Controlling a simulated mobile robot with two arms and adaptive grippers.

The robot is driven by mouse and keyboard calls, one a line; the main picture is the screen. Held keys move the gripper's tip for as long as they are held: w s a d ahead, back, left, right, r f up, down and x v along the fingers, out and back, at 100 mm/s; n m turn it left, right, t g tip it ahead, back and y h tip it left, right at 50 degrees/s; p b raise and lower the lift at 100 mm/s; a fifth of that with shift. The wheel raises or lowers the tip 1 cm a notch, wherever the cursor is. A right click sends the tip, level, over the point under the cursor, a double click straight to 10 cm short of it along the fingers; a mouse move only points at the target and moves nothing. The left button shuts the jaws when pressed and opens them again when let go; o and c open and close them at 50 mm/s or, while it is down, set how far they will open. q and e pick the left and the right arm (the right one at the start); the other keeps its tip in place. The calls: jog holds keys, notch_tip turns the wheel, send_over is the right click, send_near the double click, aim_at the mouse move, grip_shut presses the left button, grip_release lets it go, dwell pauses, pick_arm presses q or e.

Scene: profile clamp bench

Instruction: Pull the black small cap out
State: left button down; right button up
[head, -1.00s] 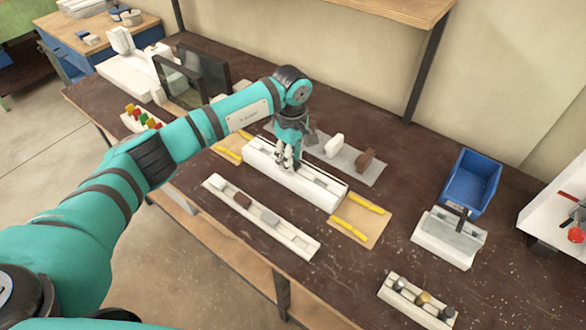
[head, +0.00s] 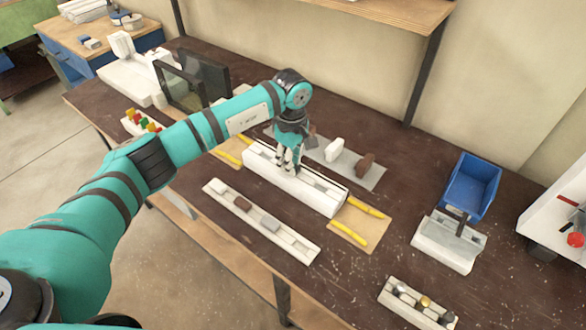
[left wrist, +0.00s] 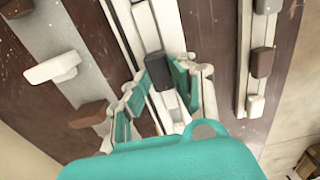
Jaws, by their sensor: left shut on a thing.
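The white profile clamp block (head: 315,190) lies across the middle of the bench, with a long groove along its top. My left gripper (head: 288,166) points down over the groove near the block's middle. In the left wrist view the black small cap (left wrist: 159,73) sits in the groove between the two teal finger pads of my left gripper (left wrist: 168,88). The fingers are shut on it. In the head view the fingers hide the cap. I cannot tell how deep it sits in the groove. My right gripper is not in view.
A white rail (head: 290,241) with white, brown and grey blocks lies in front. A grey strip (head: 365,179) with a white and a brown piece lies behind. Yellow bars on a tan mat (head: 374,238) are at right, beyond them a blue bin (head: 470,184).

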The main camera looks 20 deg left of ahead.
pick_arm(q)
jog(key=shift+r+p, duration=0.3)
jog(key=shift+r, duration=0.45)
notch_tip(320, 180, up, 8)
jog(key=p, duration=0.3)
dwell(1.0)
